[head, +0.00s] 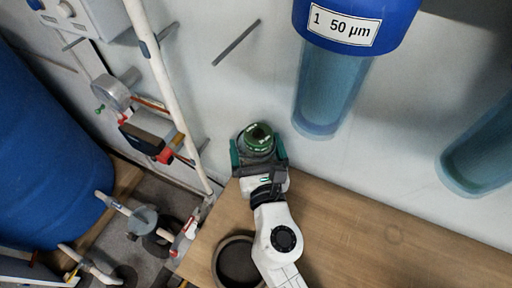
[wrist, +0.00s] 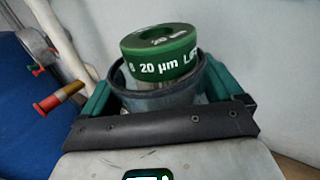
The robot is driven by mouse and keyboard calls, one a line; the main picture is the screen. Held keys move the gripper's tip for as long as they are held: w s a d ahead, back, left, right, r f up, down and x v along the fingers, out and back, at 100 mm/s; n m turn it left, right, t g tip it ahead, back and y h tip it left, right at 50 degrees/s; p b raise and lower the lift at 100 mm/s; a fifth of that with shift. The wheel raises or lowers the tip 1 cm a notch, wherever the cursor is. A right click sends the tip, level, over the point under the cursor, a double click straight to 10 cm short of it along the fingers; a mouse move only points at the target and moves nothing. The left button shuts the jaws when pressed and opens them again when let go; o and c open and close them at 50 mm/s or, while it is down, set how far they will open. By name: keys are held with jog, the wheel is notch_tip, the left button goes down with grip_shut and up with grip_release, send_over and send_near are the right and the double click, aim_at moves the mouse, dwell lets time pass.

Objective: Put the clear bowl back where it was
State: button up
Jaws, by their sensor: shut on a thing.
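My gripper (head: 258,153) is shut on a clear bowl (wrist: 160,100), with its green fingers on either side in the wrist view. The bowl's open rim faces up. A green ringed cap or cartridge end (head: 259,138) marked "20 µm" sits in the bowl's mouth and rises above the rim; it also shows in the wrist view (wrist: 160,52). The bowl's lower part is hidden by the gripper. In the head view the gripper is at the wooden top's far left corner, near the wall. Whether the bowl touches the top cannot be told.
A blue-headed filter housing (head: 340,32) labelled "1 50 µm" hangs on the wall, right of my gripper. Another bluish bowl (head: 475,160) hangs at the right edge. A dark round dish or ring (head: 226,264) lies on the wooden top (head: 390,245). White pipe (head: 165,85) and gauges stand left.

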jog(key=o, duration=1.3)
jog(key=shift+f, duration=0.15)
jog(key=shift+r+b+v, duration=0.15)
jog(key=shift+b+v, duration=0.3)
jog(key=shift+v, duration=2.55)
jog(key=shift+r+b+v, duration=0.1)
jog(key=shift+b+v, duration=0.35)
jog(key=shift+v, duration=2.6)
